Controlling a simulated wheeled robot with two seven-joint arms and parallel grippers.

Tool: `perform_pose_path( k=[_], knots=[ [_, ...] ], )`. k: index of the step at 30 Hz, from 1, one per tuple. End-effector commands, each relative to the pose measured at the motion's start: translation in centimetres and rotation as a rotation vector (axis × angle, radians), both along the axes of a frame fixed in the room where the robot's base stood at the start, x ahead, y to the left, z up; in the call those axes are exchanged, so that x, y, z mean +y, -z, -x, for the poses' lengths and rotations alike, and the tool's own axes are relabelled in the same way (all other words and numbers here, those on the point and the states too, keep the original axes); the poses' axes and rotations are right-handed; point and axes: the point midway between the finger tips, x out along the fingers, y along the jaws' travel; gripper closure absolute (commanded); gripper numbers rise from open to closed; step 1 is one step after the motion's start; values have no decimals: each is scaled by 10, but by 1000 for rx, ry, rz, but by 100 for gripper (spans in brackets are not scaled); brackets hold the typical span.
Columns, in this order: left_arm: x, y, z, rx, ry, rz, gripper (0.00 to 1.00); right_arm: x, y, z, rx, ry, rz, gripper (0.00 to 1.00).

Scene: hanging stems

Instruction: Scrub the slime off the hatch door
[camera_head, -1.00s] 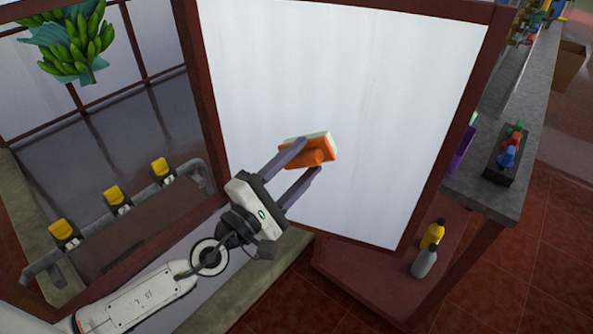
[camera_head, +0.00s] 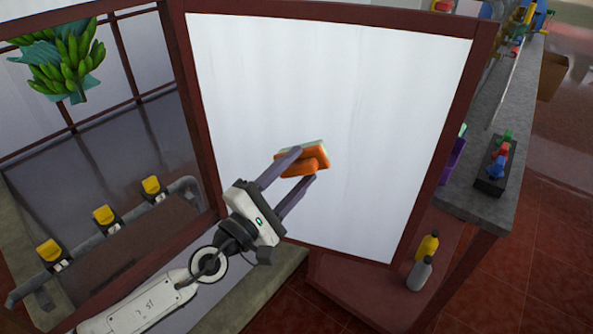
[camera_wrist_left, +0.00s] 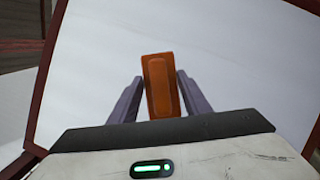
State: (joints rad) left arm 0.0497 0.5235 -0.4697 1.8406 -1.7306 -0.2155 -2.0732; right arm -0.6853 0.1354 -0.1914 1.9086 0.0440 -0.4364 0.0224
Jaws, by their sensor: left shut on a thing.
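The hatch door (camera_head: 385,100) is a white panel in a dark red frame, and it fills the middle of the head view. Its white face shows only faint pale streaks; I see no distinct slime patch. My left gripper (camera_head: 305,165) is shut on an orange scrubber (camera_head: 298,168) with a pale pad, held in front of the panel. In the left wrist view the orange scrubber (camera_wrist_left: 160,85) sits between the two fingers, with the white panel (camera_wrist_left: 240,60) behind it. I cannot tell whether the pad touches the panel. My right gripper is not in view.
Green bananas (camera_head: 62,60) hang at the upper left. A pipe with yellow-topped fittings (camera_head: 104,215) runs at the lower left. A yellow bottle (camera_head: 428,246) and a grey bottle (camera_head: 420,273) stand on a low shelf. A grey counter (camera_head: 480,212) carries a dark tray (camera_head: 490,187) at right.

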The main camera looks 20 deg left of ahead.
Motion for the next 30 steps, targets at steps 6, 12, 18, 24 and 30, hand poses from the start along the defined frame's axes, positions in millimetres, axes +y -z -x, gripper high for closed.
perform_pose_path(
  k=[6,12,18,24,30],
  knots=[
    [0,0,-5,-1,0,0,78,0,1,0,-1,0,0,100],
    [0,-1,-9,-2,0,1,78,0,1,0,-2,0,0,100],
    [0,0,-13,-1,0,0,78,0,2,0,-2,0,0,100],
    [0,-1,-17,-2,-1,1,78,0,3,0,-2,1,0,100],
    [2,0,-18,-2,-1,1,78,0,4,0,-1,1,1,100]
  ],
)
